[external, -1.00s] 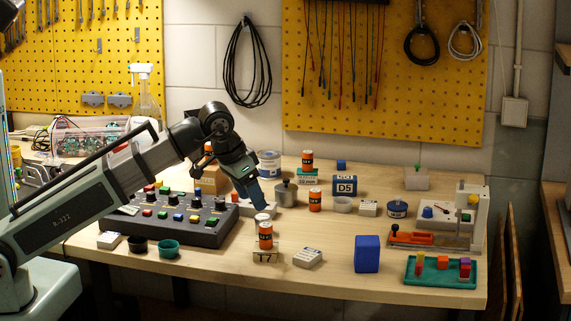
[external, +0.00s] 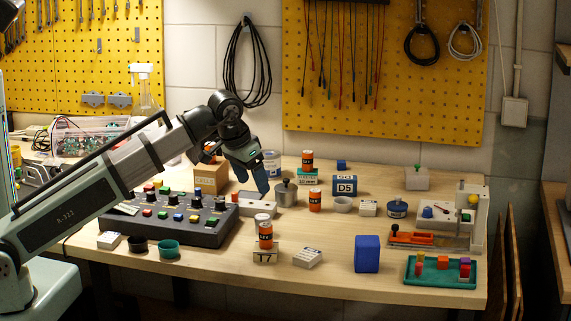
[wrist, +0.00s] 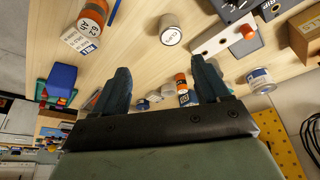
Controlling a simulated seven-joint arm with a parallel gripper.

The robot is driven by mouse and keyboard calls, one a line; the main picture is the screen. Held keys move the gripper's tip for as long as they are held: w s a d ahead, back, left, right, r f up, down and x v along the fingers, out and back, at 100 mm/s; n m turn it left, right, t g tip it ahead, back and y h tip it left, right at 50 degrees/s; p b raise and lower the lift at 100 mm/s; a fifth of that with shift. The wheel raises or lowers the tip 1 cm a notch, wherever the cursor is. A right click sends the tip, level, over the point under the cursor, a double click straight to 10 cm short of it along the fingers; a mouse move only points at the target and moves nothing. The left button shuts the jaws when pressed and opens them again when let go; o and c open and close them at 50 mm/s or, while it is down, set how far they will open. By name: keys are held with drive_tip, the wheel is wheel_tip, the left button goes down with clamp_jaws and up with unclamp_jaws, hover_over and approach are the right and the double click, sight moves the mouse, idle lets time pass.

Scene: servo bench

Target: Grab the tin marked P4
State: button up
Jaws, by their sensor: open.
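No marking on any tin reads clearly as P4. A pale tin with a blue label (external: 271,161) stands at the back, just behind my gripper; it also shows at the right in the wrist view (wrist: 260,80). A low dark-blue tin (external: 397,209) sits at right. A round white-topped container with an unclear marking (wrist: 170,33) is at the top middle of the wrist view. Orange cans stand at the back (external: 308,160), in the middle (external: 315,200) and in front (external: 265,235). My gripper (external: 254,182) is open and empty, above the bench left of a grey metal pot (external: 286,192).
A dark control box with knobs (external: 175,233) lies left, below my arm. A cardboard box (external: 211,178) stands behind it. A blue block (external: 367,254) and a green tray (external: 440,284) are at front right.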

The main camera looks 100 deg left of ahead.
drive_tip(key=n, duration=0.1)
hover_over(263, 217)
drive_tip(key=shift+a+f+n+g+h, duration=0.1)
drive_tip(key=shift+f+n+g+h, duration=0.25)
drive_tip(key=shift+f, duration=1.85)
drive_tip(key=shift+d+f+n+g+h, duration=0.1)
drive_tip(key=shift+f+n+g+h, duration=0.2)
drive_tip(key=shift+f, duration=1.9)
drive_tip(key=shift+a+f+n+g+h, duration=0.1)
drive_tip(key=shift+f+n+g+h, duration=0.2)
drive_tip(key=shift+f, duration=1.9)
drive_tip(key=c, duration=1.1)
drive_tip(key=shift+c, duration=0.2)
drive_tip(key=shift+r, duration=0.15)
